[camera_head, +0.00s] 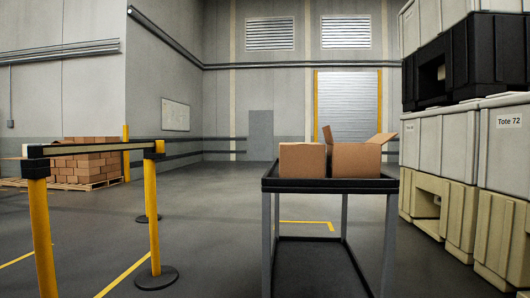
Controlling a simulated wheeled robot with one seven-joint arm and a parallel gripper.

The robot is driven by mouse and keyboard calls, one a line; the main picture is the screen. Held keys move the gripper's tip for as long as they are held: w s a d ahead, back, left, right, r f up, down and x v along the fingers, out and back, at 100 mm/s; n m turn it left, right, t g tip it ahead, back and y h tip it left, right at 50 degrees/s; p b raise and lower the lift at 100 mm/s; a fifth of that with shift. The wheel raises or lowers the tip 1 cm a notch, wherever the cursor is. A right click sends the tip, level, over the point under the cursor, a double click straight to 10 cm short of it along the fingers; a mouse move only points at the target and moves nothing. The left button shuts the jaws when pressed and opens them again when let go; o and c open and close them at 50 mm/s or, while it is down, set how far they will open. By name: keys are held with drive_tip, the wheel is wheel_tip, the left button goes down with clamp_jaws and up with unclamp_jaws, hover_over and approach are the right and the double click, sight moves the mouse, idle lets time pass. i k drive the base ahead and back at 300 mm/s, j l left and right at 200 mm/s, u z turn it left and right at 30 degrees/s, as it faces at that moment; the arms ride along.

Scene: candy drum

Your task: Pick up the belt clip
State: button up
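A retractable belt barrier stands at the left. My gripper is not in view.
A dark cart (331,186) with an open cardboard box (356,158) stands at centre right. Stacked totes (440,145) line the right side. A pallet of boxes (95,160) sits at the back left. Floor (220,230) between barrier and cart is clear; round post bases (156,278) rest on it.

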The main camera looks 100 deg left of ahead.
sight(35, 151)
drive_tip(key=l+u, duration=0.15)
drive_tip(key=u, duration=4)
drive_tip(key=i+j, duration=0.35)
drive_tip(key=i+j+z, duration=0.3)
drive_tip(key=z, duration=0.2)
drive_tip(key=i+j+z, duration=0.25)
drive_tip(key=j+z, duration=0.25)
drive_tip(key=l, duration=0.1)
